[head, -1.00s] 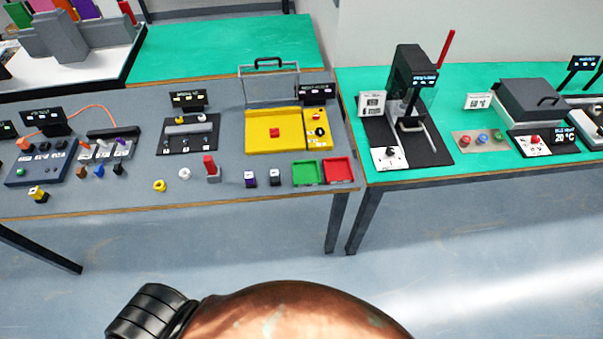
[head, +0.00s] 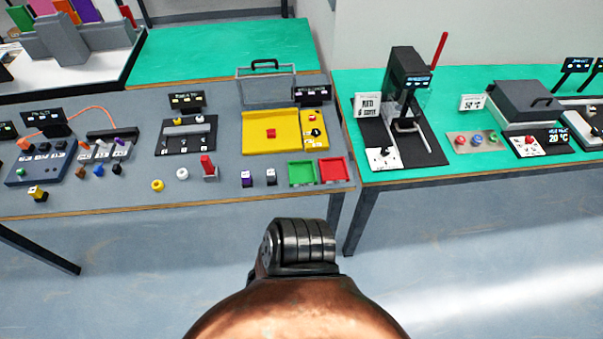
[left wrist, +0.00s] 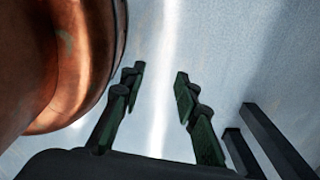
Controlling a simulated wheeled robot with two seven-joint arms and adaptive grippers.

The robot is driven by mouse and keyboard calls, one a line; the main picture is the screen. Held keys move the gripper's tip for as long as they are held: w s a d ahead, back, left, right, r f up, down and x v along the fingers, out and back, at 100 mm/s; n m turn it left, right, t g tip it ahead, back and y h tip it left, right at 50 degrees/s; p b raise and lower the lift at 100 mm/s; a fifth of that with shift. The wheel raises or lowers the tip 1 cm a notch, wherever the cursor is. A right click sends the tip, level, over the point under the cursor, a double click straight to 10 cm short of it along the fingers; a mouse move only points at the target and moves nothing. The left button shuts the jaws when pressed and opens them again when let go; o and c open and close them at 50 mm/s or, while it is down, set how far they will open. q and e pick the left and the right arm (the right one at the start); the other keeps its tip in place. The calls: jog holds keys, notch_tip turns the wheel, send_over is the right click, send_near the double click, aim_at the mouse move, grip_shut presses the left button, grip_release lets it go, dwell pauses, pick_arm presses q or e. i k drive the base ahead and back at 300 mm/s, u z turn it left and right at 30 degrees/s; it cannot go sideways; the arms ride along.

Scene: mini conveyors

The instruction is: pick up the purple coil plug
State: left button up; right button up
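A small purple block with a pale top (head: 247,178) stands upright near the front edge of the grey table. It looks like the purple coil plug, but it is too small to be sure. A smaller purple piece (head: 118,141) sits in a grey holder further left. My left gripper (left wrist: 158,82) is open and empty in the left wrist view, with only floor between its fingers. Neither gripper can be seen in the head view, only a copper and black part of my own arm at the bottom. The right gripper is in no view.
A grey-topped block (head: 271,176) stands just right of the purple block. A red upright piece on a grey base (head: 209,168) is to its left. Green (head: 302,173) and red (head: 333,169) trays lie to the right. The floor before the table is clear.

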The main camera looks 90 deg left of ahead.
aim_at(246, 178)
jog(key=z, duration=0.3)
jog(key=k, duration=1.3)
jog(key=u, duration=0.65)
